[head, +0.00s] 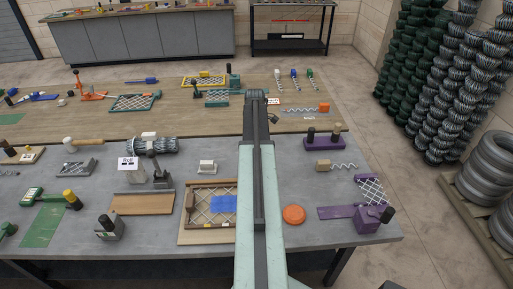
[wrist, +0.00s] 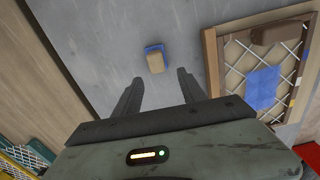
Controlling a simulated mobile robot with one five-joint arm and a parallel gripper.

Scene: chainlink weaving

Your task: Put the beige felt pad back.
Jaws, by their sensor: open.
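A small beige block with a blue edge, which looks like the beige felt pad (wrist: 154,60), lies on the grey bench top in the wrist view. My gripper (wrist: 158,76) is open and empty; its two dark fingers point toward the pad, which lies just beyond the tips, apart from them. In the head view a small pale block (head: 207,167) behind the wooden frame seems to be the same pad, though its blue edge does not show there. My arm crosses the middle of the head view, and the gripper's fingers cannot be made out there.
A wooden frame with wire mesh (head: 210,222) and a blue patch lies beside the pad; it also shows in the wrist view (wrist: 211,65). An orange disc (head: 293,214) and a purple fixture (head: 368,219) lie to the right. Bare grey bench surrounds the pad.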

